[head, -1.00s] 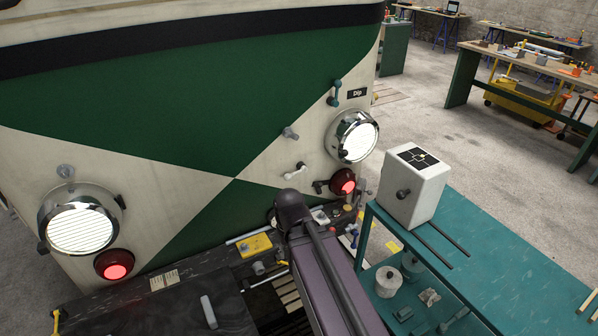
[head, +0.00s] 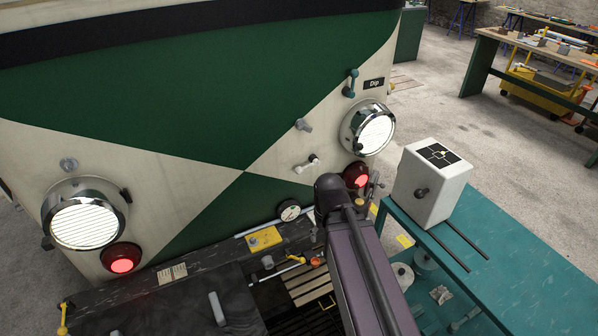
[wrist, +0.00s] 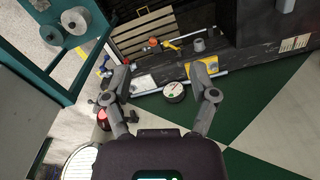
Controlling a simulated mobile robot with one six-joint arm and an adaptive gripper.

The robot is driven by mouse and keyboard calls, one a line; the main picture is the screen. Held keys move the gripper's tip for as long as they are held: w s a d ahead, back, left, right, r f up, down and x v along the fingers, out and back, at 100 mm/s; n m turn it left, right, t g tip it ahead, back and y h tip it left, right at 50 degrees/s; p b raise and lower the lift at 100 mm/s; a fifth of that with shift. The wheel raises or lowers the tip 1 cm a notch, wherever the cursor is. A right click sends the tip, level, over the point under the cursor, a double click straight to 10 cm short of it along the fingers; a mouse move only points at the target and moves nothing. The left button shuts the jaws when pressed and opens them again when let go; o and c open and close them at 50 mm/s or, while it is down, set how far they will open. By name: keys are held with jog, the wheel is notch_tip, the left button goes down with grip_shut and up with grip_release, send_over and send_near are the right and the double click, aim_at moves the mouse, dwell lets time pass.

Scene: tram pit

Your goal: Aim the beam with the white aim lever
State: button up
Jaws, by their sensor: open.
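The white aim lever (head: 307,162), with a dark end, sits on the cream part of the tram front, left of the right headlamp (head: 367,128) and above the red lamp (head: 356,175). I cannot make the lever out in the wrist view. My gripper (wrist: 166,90) is open and empty in the wrist view. A round dial (wrist: 174,92) shows between its fingers, beyond them. The headlamp's edge (wrist: 82,160) shows at the lower left there. In the head view my arm hides most of the gripper. The white box with a black cross target (head: 432,185) stands right of the headlamp.
A teal Dip lever (head: 350,83) and a grey knob (head: 303,125) stick out above the aim lever. The teal bench (head: 510,250) lies to the right. Floor beyond the bench is open.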

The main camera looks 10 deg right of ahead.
jog(key=w+a+f+n+t+y+b, duration=0.1)
jog(key=w+a+f+t+y+b, duration=0.4)
jog(key=w+b, duration=0.35)
jog(key=m+t+h+b, duration=0.4)
jog(key=m+t+b, duration=0.65)
jog(key=b, duration=1.35)
send_near(301, 173)
notch_tip(301, 173, down, 2)
jog(key=s+n+t, duration=0.2)
jog(key=t, duration=0.1)
jog(key=shift+s+g+p, duration=0.25)
jog(key=shift+p, duration=0.05)
jog(key=shift+w, duration=0.1)
jog(key=shift+w+a, duration=0.2)
jog(key=shift+w, duration=3.2)
jog(key=shift+w+a, duration=0.2)
jog(key=shift+w, duration=3.2)
